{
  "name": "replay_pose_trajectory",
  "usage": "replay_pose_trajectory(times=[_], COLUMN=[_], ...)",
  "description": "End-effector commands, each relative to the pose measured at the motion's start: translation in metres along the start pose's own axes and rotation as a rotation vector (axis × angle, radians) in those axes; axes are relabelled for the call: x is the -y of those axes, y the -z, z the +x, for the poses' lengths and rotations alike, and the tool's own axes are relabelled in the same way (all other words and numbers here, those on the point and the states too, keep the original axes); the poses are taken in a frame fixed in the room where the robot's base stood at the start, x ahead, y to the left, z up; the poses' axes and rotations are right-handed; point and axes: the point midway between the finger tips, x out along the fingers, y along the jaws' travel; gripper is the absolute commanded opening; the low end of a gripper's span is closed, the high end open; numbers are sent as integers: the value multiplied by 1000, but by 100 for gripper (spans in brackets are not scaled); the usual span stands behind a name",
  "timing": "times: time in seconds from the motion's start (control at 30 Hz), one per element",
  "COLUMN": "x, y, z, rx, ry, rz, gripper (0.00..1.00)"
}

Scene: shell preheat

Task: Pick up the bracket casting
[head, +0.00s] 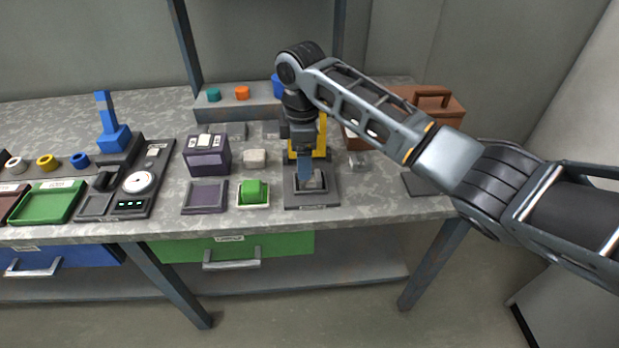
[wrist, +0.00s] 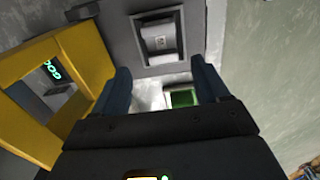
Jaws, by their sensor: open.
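A pale grey block (head: 317,181), which I take to be the bracket casting, sits in a dark square fixture (head: 296,203) near the bench's front edge. My gripper (head: 305,172) is over this fixture with its blue fingers pointing down, hiding part of the block. In the wrist view the fingers of my gripper (wrist: 163,85) are apart. A small green part with a pale border (wrist: 182,98) shows between them. A grey part in a square recess (wrist: 159,38) lies beyond the fingertips; I cannot tell whether it is the same block.
A yellow frame (wrist: 85,65) stands close beside my gripper, and also shows behind it in the head view (head: 321,140). A green part (head: 253,190) on a pale tray and a purple tray (head: 205,196) lie to the left. A brown case (head: 445,105) stands at the back right.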

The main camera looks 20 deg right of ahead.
Motion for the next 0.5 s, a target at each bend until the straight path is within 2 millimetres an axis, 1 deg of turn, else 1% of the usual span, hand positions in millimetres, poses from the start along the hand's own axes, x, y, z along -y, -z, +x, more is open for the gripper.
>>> replay_pose_trajectory(times=[0.13,0.23,0.33,0.5], x=[4,4,4,4], y=[-2,-1,-1,-1], z=[21,34,41,42], rx=[1,1,0,-1], ry=[3,2,1,0], rz=[1,1,1,0], gripper=[74,74,74,74])
